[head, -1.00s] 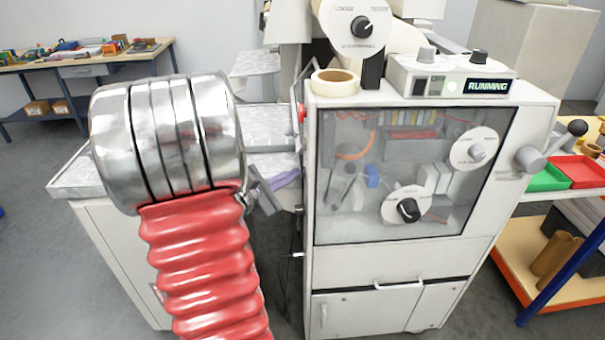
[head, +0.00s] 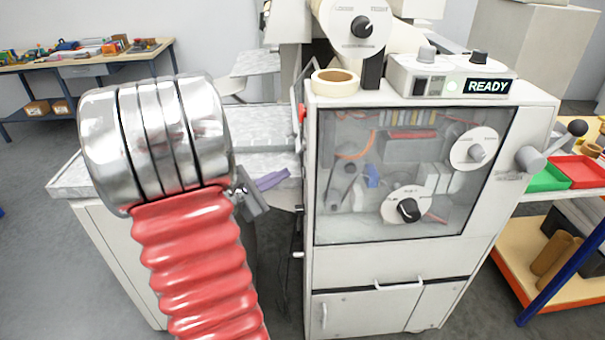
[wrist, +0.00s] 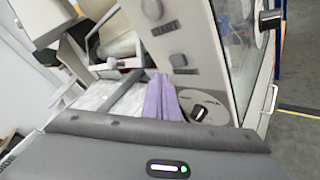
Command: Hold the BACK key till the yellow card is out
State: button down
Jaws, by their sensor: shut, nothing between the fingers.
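My gripper's purple fingers (wrist: 162,98) are closed together with nothing between them. They also show in the head view (head: 272,180), beside the machine's left side. In the wrist view the fingertips point at the machine's side panel, just below and left of a small round key (wrist: 178,60). The label under that key is too small to read, so I cannot tell whether it is BACK. A larger round key (wrist: 152,8) sits above the word START. I cannot tell whether the fingertips touch the panel. The display (head: 488,87) reads READY. I see no yellow card.
The machine (head: 345,265) has a clear front window with dials. A tape roll (head: 335,82) sits on top. A grey-topped bench (head: 85,178) stands at left. Red (head: 577,168) and green (head: 546,178) trays are at right.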

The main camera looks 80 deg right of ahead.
jog(key=shift+w+a, duration=0.2)
jog(key=shift+w, duration=0.7)
jog(key=shift+w+a, duration=0.2)
jog(key=shift+w, duration=0.65)
jog(key=s+a+f+m+y, duration=0.3)
jog(key=s+a+f+y, duration=0.1)
jog(key=a+f+y, duration=0.15)
jog(key=w+a+f+m+t+y, duration=0.1)
jog(key=w+a+f+m+y, duration=0.2)
jog(key=a, duration=0.6)
jog(key=w+a+r+m+t+y, duration=0.15)
jog(key=w+a+t, duration=0.25)
jog(key=w+a, duration=0.45)
jog(key=w+a+r+t+y, duration=0.1)
jog(key=w+a+r+t, duration=0.3)
jog(key=a, duration=0.8)
jog(key=w+a+r+n+t+y, duration=0.1)
jog(key=w+a+r+t, duration=0.1)
jog(key=a, duration=0.7)
jog(key=w+a+r+n+t+y, duration=0.2)
jog(key=a+r, duration=0.3)
jog(key=a, duration=0.3)
jog(key=shift+a+r+t, duration=0.3)
jog(key=shift+a+t, duration=0.1)
jog(key=shift+t, duration=0.2)
